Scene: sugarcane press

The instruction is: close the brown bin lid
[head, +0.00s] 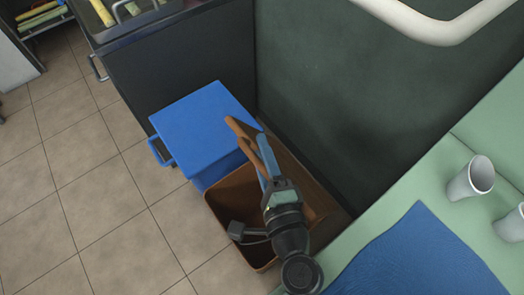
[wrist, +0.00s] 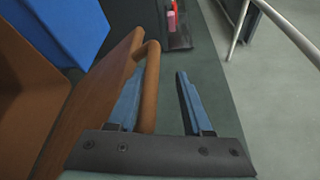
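The brown bin (head: 228,190) stands open on the floor in the head view, and I can see down inside it. Its brown lid (wrist: 92,105) is raised and steeply tilted in the wrist view, with the bin's brown side to the left of it. A rounded brown handle (wrist: 149,85) sticks out from the lid's face. My gripper (wrist: 160,78) is open, and the handle lies between its two blue fingers, closer to the left finger. In the head view my gripper (head: 264,152) is over the bin beside the lid and hides part of it.
A blue bin (head: 205,118) with a closed lid stands right behind the brown bin. A dark cabinet wall (head: 350,110) rises to the right. A green counter (head: 440,165) with cups (head: 470,180) and a blue mat (head: 415,255) is at the lower right. The tiled floor at left is clear.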

